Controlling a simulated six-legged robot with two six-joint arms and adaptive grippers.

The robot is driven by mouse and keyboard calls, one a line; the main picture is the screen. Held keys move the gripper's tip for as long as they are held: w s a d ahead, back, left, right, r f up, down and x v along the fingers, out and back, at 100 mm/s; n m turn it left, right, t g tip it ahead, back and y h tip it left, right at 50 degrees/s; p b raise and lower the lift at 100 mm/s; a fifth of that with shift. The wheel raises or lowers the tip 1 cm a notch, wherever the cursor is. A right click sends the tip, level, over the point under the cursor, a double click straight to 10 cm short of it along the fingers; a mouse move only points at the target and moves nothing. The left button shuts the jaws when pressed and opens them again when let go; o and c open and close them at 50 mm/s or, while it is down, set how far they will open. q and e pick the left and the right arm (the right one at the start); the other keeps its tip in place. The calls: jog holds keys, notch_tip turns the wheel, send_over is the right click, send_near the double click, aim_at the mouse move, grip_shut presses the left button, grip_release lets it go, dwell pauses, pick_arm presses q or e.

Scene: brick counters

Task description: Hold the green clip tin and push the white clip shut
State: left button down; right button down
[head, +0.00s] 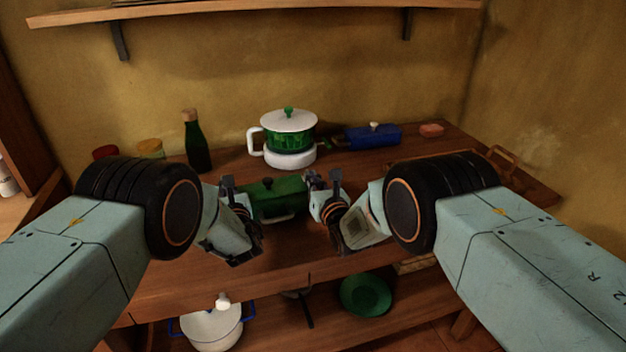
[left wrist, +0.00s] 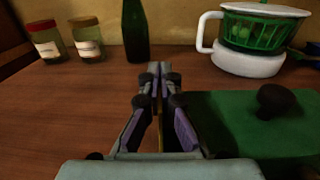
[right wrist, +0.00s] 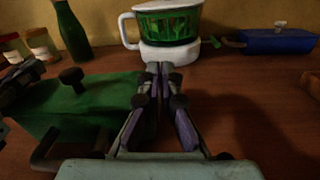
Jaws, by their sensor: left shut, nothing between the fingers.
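The green clip tin (head: 290,187), with a dark knob on its lid, sits on the counter between my two grippers. A pale bar (head: 279,218) on its front face may be the white clip; I cannot tell whether it is shut. My left gripper (head: 229,184) is shut and empty, just left of the tin; the tin fills the right of the left wrist view (left wrist: 245,125). My right gripper (head: 325,180) looks shut and empty at the tin's right side. In the right wrist view the tin (right wrist: 85,108) lies left of the fingers, with a dark handle at its front.
A green and white pot (head: 289,135) stands behind the tin, with a blue box (head: 373,136) right of it. A dark green bottle (head: 197,145) and jars (head: 151,148) stand at back left. A lower shelf holds a white pot (head: 211,328) and a green bowl (head: 366,294).

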jog(key=c, duration=2.1)
grip_release()
jog(key=o, duration=0.5)
jog(key=shift+o, duration=0.2)
jog(key=shift+v, duration=6)
